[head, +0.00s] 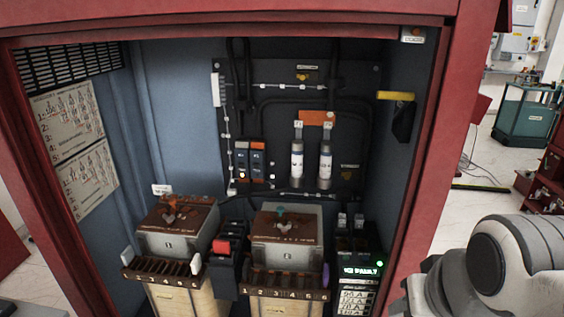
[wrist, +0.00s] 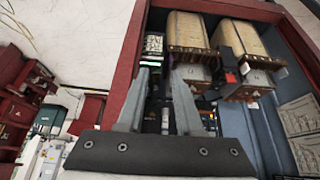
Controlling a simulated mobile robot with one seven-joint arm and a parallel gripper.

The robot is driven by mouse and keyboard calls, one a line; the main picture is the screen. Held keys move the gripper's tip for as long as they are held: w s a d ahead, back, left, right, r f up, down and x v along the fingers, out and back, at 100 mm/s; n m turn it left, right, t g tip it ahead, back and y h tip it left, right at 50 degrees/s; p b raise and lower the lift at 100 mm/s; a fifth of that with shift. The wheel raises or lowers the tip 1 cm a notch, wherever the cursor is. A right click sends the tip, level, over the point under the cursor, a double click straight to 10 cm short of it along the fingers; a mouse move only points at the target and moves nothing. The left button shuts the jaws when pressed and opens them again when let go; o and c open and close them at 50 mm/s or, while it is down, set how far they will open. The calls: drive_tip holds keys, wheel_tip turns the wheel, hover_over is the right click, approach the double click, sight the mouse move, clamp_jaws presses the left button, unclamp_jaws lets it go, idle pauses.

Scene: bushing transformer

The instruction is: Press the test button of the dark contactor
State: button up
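A dark contactor-like block (head: 223,255) with a red part on its upper front stands between two boxy units in the cabinet. It also shows in the wrist view (wrist: 232,72), where the scene is turned over. Which face is its test button I cannot tell. Two small dark modules, one with an orange top (head: 258,158), sit side by side on the back panel. My gripper (wrist: 161,80) is open and empty in the wrist view, its fingers apart and touching nothing visible. Its fingers do not show in the head view; my arm is at the lower right there.
The red cabinet frame (head: 420,190) borders the opening. A left boxy unit (head: 172,243) and right boxy unit (head: 285,254) flank the dark block. A green-lit display (head: 361,271) stands at the lower right, and two pale cylinders (head: 311,162) hang on the back panel.

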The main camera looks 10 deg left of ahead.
clamp_jaws()
idle(1.4)
